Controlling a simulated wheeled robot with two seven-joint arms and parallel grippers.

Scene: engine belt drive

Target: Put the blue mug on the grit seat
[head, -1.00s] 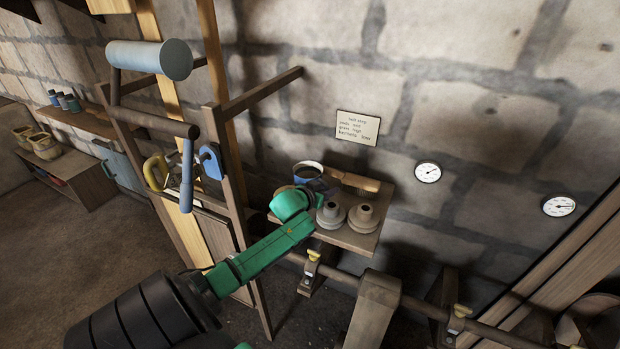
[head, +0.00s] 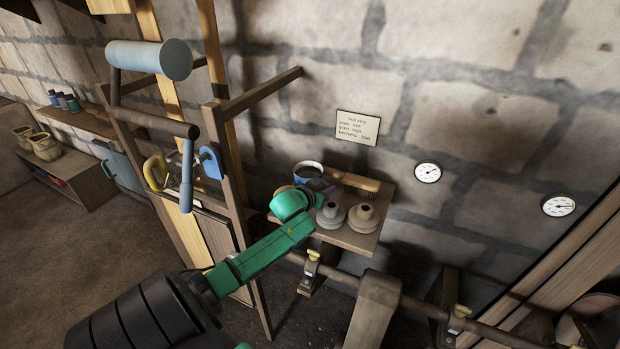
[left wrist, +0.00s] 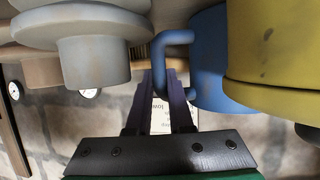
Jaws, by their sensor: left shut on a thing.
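The blue mug (head: 308,168) stands upright at the back left of the small wooden wall shelf, its dark opening upward. In the left wrist view the mug (left wrist: 209,55) is beside my fingers, with its handle (left wrist: 168,40) between them. My left gripper (left wrist: 160,90) is shut on that handle. In the head view my green wrist hides most of the gripper and the mug's lower part. I cannot tell whether the mug touches the shelf. I cannot identify the grit seat in these views. My right gripper is not in view.
A yellow object (left wrist: 270,55) crowds the mug in the wrist view. A wooden frame (head: 232,180) stands left.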

